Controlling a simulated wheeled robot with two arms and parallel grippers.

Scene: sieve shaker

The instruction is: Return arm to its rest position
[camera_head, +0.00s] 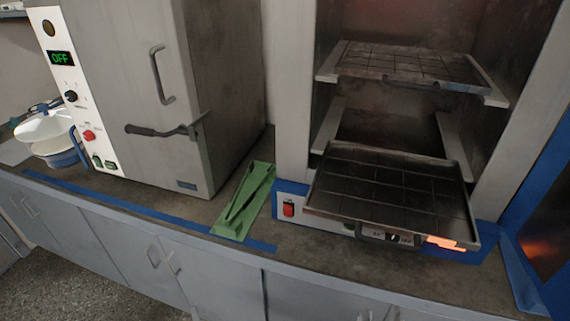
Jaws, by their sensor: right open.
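Neither of my grippers and neither of my arms can be made out in the head view. An open cabinet (293,100) with shelves stands at the right. A dark gridded tray (385,185) sits low in it and juts out over the front of the cabinet's blue base. A second gridded tray (410,66) rests level on the upper supports.
A grey oven (130,85) with a shut door, a lever handle and a display reading OFF stands at the left. A green holder (243,202) lies between the machines. White bowls (45,127) stand at far left. A dark blue-edged panel (548,215) is at far right.

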